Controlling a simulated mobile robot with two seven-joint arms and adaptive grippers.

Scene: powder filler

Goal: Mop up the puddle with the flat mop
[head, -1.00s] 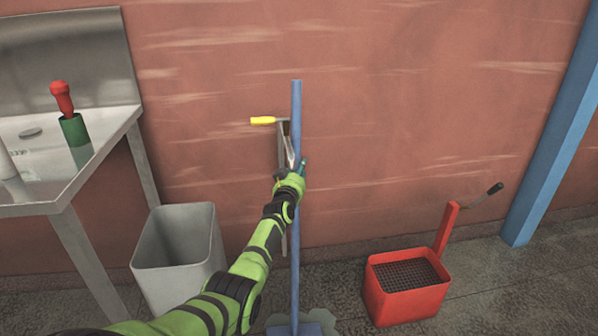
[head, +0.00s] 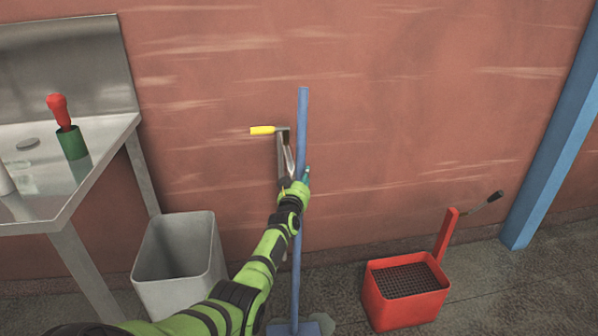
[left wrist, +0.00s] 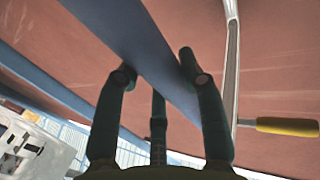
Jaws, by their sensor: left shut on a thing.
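The flat mop has a long blue handle (head: 302,120) that stands nearly upright, and a flat blue head (head: 294,328) on the floor at the bottom edge of the head view. My left gripper (head: 300,178) is shut on the handle in its upper part. In the left wrist view its dark fingers (left wrist: 157,68) lie on both sides of the blue handle (left wrist: 130,35). A greyish patch, apparently the puddle (head: 323,321), shows beside and behind the mop head. The lower part of the head and patch is cut off. My right gripper is not in view.
A grey bin (head: 180,250) stands left of my arm, by a steel table (head: 85,190). A red wringer bucket (head: 405,303) stands to the right. A yellow-handled metal tool (head: 262,130) is at the wall behind the mop. Floor between mop and bucket is clear.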

